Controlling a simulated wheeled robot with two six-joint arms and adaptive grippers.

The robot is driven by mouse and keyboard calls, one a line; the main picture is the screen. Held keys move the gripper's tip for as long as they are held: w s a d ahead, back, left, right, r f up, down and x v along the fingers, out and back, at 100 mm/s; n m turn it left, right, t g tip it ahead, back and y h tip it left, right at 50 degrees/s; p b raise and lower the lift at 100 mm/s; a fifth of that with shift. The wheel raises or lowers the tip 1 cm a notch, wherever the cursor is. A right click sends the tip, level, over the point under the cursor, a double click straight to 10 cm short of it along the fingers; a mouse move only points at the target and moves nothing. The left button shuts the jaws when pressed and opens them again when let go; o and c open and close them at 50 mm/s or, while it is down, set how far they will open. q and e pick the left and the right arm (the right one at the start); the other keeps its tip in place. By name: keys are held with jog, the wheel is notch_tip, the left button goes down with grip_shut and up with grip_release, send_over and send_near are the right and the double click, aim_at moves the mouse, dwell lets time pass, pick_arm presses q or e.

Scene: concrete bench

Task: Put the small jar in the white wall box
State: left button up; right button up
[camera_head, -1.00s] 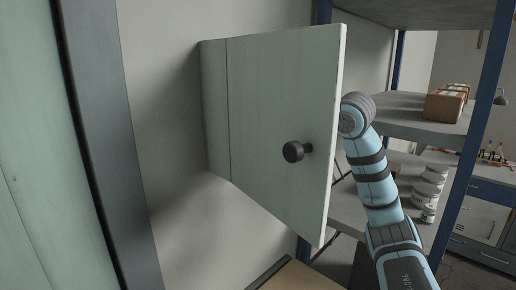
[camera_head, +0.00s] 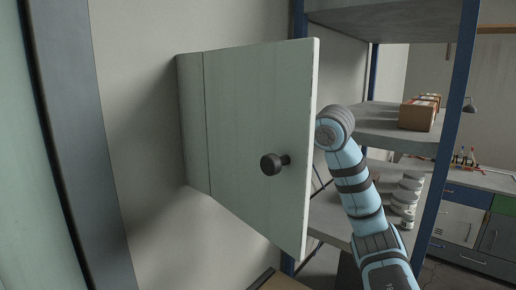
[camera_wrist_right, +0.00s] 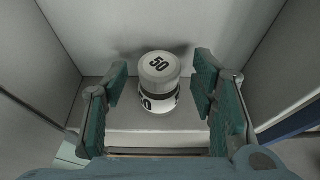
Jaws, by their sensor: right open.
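The small jar (camera_wrist_right: 158,85) is white with a dark "50" on its lid and a label on its side. In the right wrist view it stands upright on the floor of the pale wall box (camera_wrist_right: 140,25). My right gripper (camera_wrist_right: 160,72) is open, with a teal-padded finger on each side of the jar and gaps visible on both sides. In the head view the box (camera_head: 192,125) has its pale door (camera_head: 235,120) swung open, with a dark round knob. The door hides the box's inside, the jar and my right gripper there. My left gripper is in neither view.
My right arm passes behind the door's free edge. A blue-posted shelf (camera_head: 375,125) behind it carries a cardboard box (camera_head: 416,115) and several white jars (camera_head: 404,203). A dark upright post (camera_head: 75,150) stands at left.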

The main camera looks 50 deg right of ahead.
jog(key=a+b+v, duration=0.1)
jog(key=v, duration=1)
jog(key=shift+d, duration=0.45)
jog(key=shift+w+f, duration=0.1)
jog(key=shift+f, duration=0.05)
